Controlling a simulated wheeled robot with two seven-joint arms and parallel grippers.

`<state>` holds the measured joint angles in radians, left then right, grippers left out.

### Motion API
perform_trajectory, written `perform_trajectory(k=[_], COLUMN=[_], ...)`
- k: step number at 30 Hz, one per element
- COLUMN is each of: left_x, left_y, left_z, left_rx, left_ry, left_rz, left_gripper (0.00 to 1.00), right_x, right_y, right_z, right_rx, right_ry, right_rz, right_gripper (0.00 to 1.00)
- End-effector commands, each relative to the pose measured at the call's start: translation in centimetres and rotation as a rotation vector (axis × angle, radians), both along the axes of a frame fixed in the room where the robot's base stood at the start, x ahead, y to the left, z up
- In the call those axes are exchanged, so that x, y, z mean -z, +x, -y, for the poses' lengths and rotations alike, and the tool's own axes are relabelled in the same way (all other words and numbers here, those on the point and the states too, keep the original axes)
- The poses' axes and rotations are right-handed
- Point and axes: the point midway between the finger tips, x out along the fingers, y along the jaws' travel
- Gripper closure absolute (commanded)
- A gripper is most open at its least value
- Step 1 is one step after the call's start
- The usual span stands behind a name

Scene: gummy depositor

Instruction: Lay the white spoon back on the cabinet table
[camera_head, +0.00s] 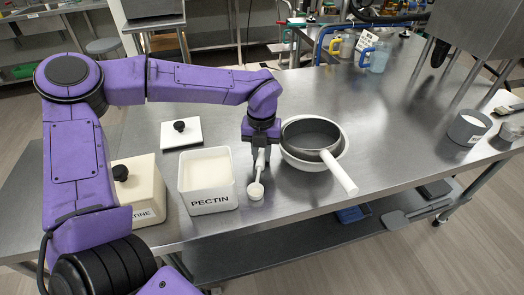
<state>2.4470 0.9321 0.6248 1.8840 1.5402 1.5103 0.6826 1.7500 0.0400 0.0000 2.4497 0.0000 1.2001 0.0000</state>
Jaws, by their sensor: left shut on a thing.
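The white spoon (256,189) hangs nearly upright with its round bowl low, close to the steel table (300,222). My left gripper (260,150) is shut on the spoon's handle. It is between the pectin box and the pot. I cannot tell whether the bowl touches the tabletop. My right gripper is out of view.
An open white pectin box (208,207) stands just left of the spoon, with a lid (181,133) lying behind it. A closed gelatine box (140,185) is further left. A pot with a white handle (340,173) sits right. The table's right middle is clear.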

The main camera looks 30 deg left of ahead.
Motion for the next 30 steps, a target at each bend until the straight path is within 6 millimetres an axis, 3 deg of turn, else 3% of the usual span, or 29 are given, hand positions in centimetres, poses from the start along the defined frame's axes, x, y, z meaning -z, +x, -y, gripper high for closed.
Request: perform_trajectory(k=[1,2,10,14,24,30], left_x=[0.2,0.1,0.0,-1.1,-9.4,-12.0], left_y=[0.0,0.0,0.0,0.0,0.0,-0.1], left_z=[0.0,0.0,0.0,0.0,0.0,0.1], left_rx=[0.0,0.0,-0.001,-0.002,-0.002,-0.001], left_ry=[0.0,0.0,0.0,0.0,0.0,0.0], left_rz=[0.0,0.0,0.0,0.003,0.004,0.001], left_gripper=[0.73,0.65,0.65,0.65,0.65,0.65], right_x=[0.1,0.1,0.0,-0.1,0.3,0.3], right_y=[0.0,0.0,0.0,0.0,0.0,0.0], right_z=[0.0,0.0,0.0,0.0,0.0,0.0], right_rx=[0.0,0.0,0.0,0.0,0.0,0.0], right_ry=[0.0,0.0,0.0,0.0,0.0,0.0], right_rz=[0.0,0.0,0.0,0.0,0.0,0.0], right_gripper=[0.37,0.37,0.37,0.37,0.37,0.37])
